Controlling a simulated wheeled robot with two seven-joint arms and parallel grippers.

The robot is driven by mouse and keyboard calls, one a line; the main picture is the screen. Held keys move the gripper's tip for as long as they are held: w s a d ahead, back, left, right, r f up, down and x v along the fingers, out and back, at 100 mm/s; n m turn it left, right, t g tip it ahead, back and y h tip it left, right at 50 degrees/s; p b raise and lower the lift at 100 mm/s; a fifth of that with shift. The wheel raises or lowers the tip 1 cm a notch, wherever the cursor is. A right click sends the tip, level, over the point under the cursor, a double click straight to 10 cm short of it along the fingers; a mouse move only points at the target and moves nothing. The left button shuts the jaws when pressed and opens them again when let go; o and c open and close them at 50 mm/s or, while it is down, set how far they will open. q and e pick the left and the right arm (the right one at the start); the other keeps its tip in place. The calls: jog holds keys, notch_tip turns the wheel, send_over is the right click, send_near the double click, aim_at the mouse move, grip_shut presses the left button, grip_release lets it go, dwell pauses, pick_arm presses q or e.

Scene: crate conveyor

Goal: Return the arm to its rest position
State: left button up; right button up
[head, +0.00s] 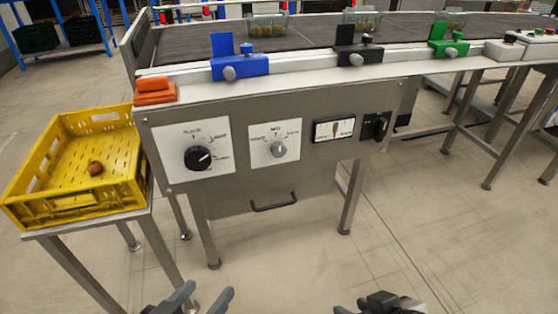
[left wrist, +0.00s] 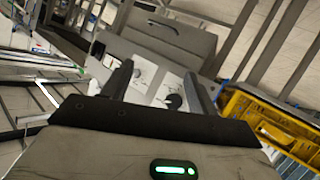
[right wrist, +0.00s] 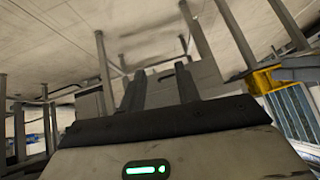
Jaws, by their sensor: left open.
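My left gripper (head: 203,300) is at the bottom of the head view, in front of the conveyor's control panel. Its two fingers stand wide apart in the left wrist view (left wrist: 158,88), with nothing between them. My right gripper (head: 385,304) is at the bottom edge of the head view, right of the left one, and partly cut off. In the right wrist view (right wrist: 160,90) its fingers are apart with a narrower gap, and no held object shows. Both grippers are clear of the panel and the crate.
A yellow crate (head: 75,204) with one round brownish item (head: 96,168) stands on a stand at left. The conveyor (head: 300,40) carries clear tubs (head: 267,25). Blue (head: 240,66), black (head: 358,57) and green (head: 449,49) clamps line its rail. The panel has knobs (head: 198,158). Floor in front is clear.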

pick_arm(q)
jog(key=d+f+t+h+b, duration=0.1)
jog(key=d+f+h+b, duration=0.4)
jog(key=b, duration=0.8)
pick_arm(e)
jog(key=w+a+f+t+y, duration=0.4)
jog(key=a+t+y, duration=0.1)
jog(key=a+t, duration=0.15)
pick_arm(q)
jog(key=s+a+r+g+y+p, duration=0.1)
jog(key=a+r+y+p, duration=0.6)
jog(key=p, duration=2.2)
notch_tip(320, 180, up, 4)
jog(key=shift+s+a+f+g, duration=0.15)
jog(key=shift+s+a+g, duration=0.35)
jog(key=shift+g, duration=0.4)
pick_arm(e)
jog(key=s+d+r+g+h, duration=0.1)
jog(key=d+r+h, duration=0.1)
jog(key=r, duration=0.3)
jog(key=s+d+r+g+h, duration=0.2)
jog(key=d+r, duration=0.2)
jog(key=r, duration=0.2)
jog(key=shift+r+h, duration=0.3)
jog(key=shift+h, duration=0.1)
pick_arm(q)
jog(key=shift+w, duration=0.1)
pick_arm(e)
jog(key=shift+g, duration=0.25)
